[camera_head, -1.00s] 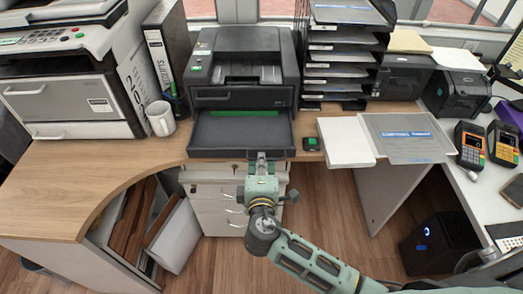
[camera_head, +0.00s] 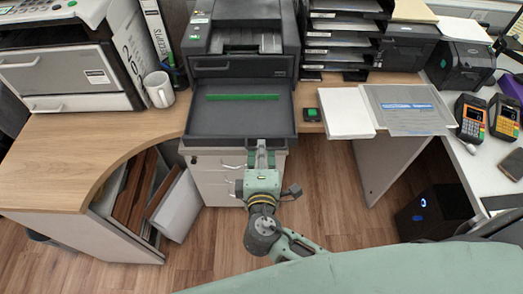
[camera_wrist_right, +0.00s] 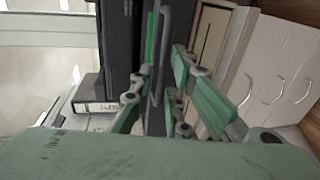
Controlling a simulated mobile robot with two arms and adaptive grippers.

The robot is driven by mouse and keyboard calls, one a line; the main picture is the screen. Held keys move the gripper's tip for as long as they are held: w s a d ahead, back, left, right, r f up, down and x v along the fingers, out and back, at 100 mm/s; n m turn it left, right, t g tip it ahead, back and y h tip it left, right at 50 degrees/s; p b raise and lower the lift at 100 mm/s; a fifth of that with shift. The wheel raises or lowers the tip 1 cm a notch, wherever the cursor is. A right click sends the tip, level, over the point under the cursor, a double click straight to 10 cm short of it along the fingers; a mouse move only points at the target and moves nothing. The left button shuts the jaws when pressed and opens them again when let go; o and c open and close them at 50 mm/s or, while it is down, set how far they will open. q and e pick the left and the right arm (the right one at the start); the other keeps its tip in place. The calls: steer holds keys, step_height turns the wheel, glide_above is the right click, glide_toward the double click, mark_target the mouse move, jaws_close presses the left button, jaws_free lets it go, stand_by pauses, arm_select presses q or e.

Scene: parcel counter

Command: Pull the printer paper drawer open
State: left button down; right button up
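The black printer (camera_head: 243,66) stands on the wooden counter. Its paper drawer (camera_head: 240,122) sticks out toward me in the head view, with a green strip across its inside. The exact contact is partly hidden by the finger links. My left gripper is not in view.
White cabinet drawers (camera_head: 217,180) stand below the counter. A small black device with a green top (camera_head: 312,114) and a white pad (camera_head: 346,113) lie to the right.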

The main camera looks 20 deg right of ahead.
steer(key=shift+o, duration=0.6)
steer(key=shift+s, duration=0.1)
steer(key=v, duration=1.1)
steer(key=shift+s+a, duration=0.2)
steer(key=shift+s, duration=0.15)
steer(key=s+d+f+g+y, duration=0.1)
steer(key=s+f+g, duration=0.15)
steer(key=f, duration=0.85)
steer(key=s+d+f+g+y, duration=0.1)
steer(key=d+f+g, duration=0.15)
steer(key=f, duration=0.85)
steer(key=s+d+f+g, duration=0.1)
steer(key=s+f+g, duration=0.15)
steer(key=f, duration=0.75)
steer(key=s+d+f+m+g+y, duration=0.1)
steer(key=s+d+f+m+g, duration=0.2)
steer(key=s+f+m, duration=0.3)
steer(key=s+d+f+m+g+y, duration=0.1)
steer(key=s+d+f+m+g, duration=0.2)
steer(key=s+f, duration=0.9)
steer(key=s+d+m+p, duration=0.1)
steer(key=s+d+m, duration=0.2)
steer(key=s, duration=0.1)
steer(key=shift+s+d+f, duration=0.15)
steer(key=shift+s+d, duration=0.1)
steer(key=shift+s, duration=0.1)
